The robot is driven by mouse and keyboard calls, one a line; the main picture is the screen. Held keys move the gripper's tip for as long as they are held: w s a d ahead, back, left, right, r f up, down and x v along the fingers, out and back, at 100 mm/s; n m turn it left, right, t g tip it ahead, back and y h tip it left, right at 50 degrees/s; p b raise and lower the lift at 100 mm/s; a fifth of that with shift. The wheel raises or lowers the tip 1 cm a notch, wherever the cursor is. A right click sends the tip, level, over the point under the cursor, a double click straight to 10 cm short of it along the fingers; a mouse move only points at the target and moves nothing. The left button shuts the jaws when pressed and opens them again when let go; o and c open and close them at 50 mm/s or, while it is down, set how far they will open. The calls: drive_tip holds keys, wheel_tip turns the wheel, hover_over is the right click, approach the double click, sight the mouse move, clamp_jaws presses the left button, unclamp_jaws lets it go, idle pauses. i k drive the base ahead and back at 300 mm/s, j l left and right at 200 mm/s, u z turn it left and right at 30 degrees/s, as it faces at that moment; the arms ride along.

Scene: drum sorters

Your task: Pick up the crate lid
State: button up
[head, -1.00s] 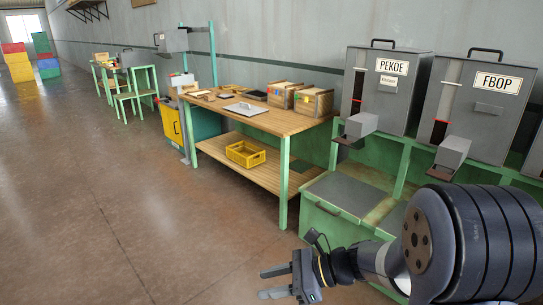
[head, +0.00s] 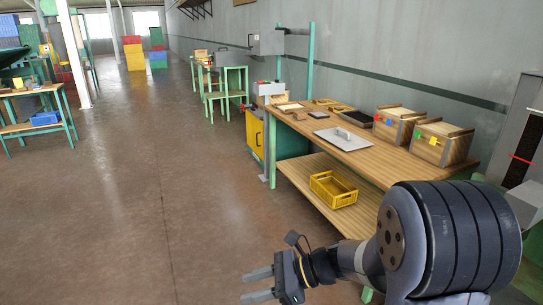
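Two wooden crates stand at the back right of the wooden bench (head: 305,128): a left crate (head: 392,130) with blue and red tags and a right crate (head: 430,148) with green and yellow tags. Wooden battens show on top of each, but I cannot tell whether these are loose lids. A flat grey plate with a handle (head: 343,138) lies on the bench top, left of the crates. My gripper (head: 258,285) is at the bottom centre, over the floor and well short of the bench. Its two fingers are apart with nothing between them.
A yellow basket (head: 333,189) sits on the bench's lower shelf (head: 300,172). A dark tray (head: 354,117) lies behind the plate. A yellow cabinet (head: 254,133) stands at the bench's left end. The floor (head: 130,200) to the left is clear. A table with a blue bin (head: 45,119) stands far left.

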sight(346, 141)
drive_tip(key=i+l+u, duration=0.15)
drive_tip(key=i+u, duration=0.25)
drive_tip(key=i, duration=1.3)
drive_tip(key=i+l+z, duration=0.1)
drive_tip(key=i+z, duration=0.7)
drive_tip(key=z, duration=0.15)
drive_tip(key=i+j+z, duration=0.2)
drive_tip(key=i+z, duration=0.4)
drive_tip(key=z, duration=0.25)
drive_tip(key=i+z, duration=0.15)
drive_tip(key=z, duration=0.2)
drive_tip(key=i+z, duration=0.15)
drive_tip(key=z, duration=0.25)
